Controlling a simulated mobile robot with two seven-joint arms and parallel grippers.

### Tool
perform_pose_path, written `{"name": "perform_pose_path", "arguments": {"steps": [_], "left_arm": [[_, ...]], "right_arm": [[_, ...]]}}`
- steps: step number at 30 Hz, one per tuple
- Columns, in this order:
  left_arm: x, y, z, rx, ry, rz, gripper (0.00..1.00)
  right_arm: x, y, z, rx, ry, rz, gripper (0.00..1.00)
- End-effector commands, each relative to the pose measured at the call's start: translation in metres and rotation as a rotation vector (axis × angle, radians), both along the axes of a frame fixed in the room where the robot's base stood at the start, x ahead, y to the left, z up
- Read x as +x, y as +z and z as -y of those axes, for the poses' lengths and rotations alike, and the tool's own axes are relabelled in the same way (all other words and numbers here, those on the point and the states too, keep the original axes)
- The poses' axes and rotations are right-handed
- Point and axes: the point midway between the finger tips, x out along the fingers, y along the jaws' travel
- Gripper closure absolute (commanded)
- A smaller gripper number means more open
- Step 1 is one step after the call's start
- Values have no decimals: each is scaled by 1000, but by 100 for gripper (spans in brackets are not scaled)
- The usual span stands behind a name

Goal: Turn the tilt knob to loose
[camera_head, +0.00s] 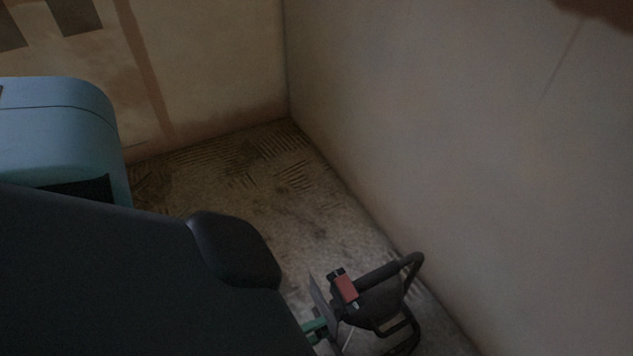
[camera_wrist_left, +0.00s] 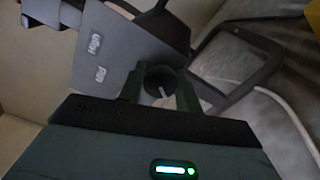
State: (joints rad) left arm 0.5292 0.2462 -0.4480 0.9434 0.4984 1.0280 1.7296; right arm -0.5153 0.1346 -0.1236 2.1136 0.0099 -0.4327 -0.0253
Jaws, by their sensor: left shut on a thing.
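A dark work device on a tubular stand (camera_head: 372,306), likely the one with the tilt knob, stands low on the floor by the right wall. It has a black handle bar and a red part with dark ends on top. In the head view only a bit of this gripper (camera_head: 318,328) shows.
The right wall (camera_head: 480,170) rises close beside the device. The worn floor (camera_head: 290,200) behind it is clear up to the corner. A white cable (camera_wrist_left: 278,100) runs past the stand in the left wrist view, and a yellow thing (camera_wrist_left: 303,9) shows at its upper right.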

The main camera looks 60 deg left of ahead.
Motion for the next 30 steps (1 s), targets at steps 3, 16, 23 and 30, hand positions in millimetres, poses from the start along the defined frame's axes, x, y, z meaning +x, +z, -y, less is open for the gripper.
{"name": "perform_pose_path", "arguments": {"steps": [3,16,23,30], "left_arm": [[-2,-1,0,-55,-3,-7,89],[-2,-1,0,-131,-1,-13,89],[-2,-1,0,-132,-1,-13,89],[-1,-1,0,-132,-1,-12,44]], "right_arm": [[0,0,0,0,0,-1,64],[7,0,0,0,0,13,64],[11,1,0,2,-1,23,64],[11,1,0,1,-1,22,64]]}}
